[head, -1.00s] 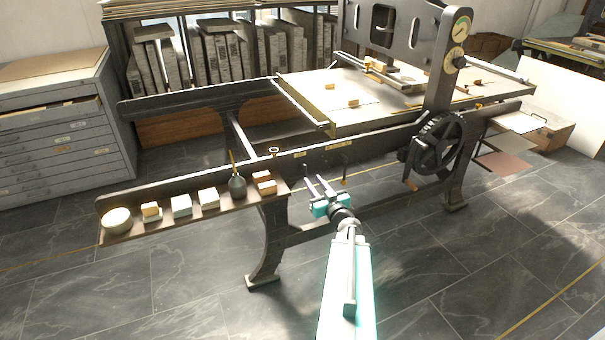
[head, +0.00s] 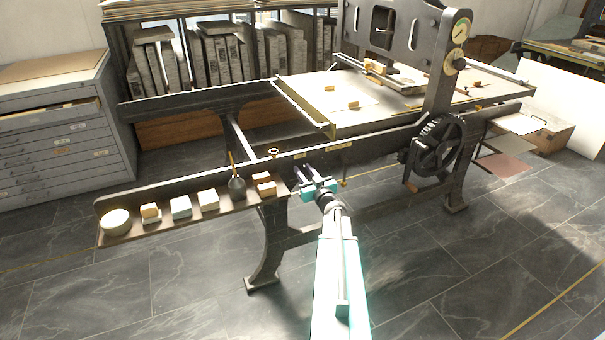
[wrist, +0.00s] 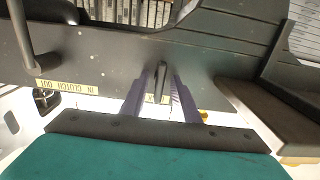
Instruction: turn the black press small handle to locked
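The black press (head: 215,172) spans the middle of the head view. A small dark handle (wrist: 161,84) stands out from its side rail, and a mostly hidden pale label lies behind it in the wrist view. My gripper (head: 303,173) is at the rail, and its arm hides most of this handle in the head view. In the wrist view my gripper (wrist: 163,88) has its two purple fingers apart, one on each side of the handle. I cannot tell whether either finger touches it.
A shelf (head: 150,228) with blocks, a bowl and a dark bottle juts out left of my gripper. A large black wheel (head: 438,146) is to the right. The floor in front is clear.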

